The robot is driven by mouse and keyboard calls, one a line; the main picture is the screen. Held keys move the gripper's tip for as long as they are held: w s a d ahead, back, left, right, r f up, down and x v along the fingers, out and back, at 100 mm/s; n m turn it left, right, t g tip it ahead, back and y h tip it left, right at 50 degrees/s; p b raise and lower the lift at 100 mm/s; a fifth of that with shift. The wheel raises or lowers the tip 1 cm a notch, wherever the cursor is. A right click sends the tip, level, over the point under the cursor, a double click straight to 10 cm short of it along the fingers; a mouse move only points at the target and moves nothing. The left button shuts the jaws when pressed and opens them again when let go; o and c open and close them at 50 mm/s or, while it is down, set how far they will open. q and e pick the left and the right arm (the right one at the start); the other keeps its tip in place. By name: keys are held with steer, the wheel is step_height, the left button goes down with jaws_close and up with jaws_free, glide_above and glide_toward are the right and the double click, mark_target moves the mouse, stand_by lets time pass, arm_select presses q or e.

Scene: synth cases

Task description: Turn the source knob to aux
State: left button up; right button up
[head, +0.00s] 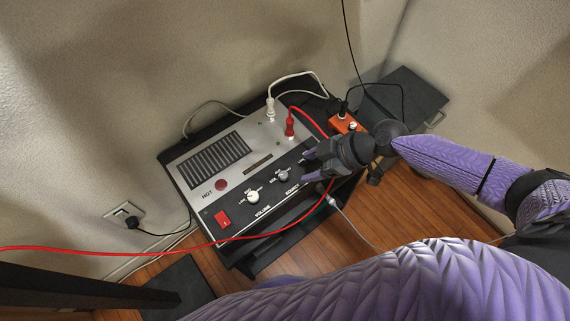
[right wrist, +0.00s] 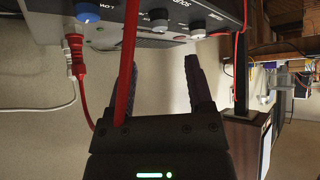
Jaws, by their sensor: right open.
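The source knob (head: 283,176) is a small grey knob on the sloping front panel of a grey and black device (head: 180,172); the word SOURCE is printed below it. Its setting marks are too small to read. My right gripper (head: 309,165) is open and empty just right of the knob, apart from it as far as I can tell. My left gripper is not in view.
The volume knob (head: 252,196) and a red switch (head: 222,219) sit to the left. A red plug (head: 290,127) and a white plug (head: 270,109) stand at the top. A red cable (right wrist: 128,60) crosses close over my left-hand finger. An orange box (head: 345,124) is behind my gripper.

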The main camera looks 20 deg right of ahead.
mark_target(284, 174)
steer(key=b+x, duration=0.1)
steer(key=x, duration=0.6)
steer(key=shift+f+b, duration=0.2)
steer(key=shift+b, duration=0.15)
steer(key=shift+w+a+f, duration=0.1)
steer(key=shift+a, duration=0.05)
steer(key=shift+c, duration=1.6)
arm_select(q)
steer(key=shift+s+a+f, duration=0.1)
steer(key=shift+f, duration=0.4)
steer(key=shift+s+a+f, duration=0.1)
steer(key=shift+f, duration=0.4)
arm_select(e)
jaws_close()
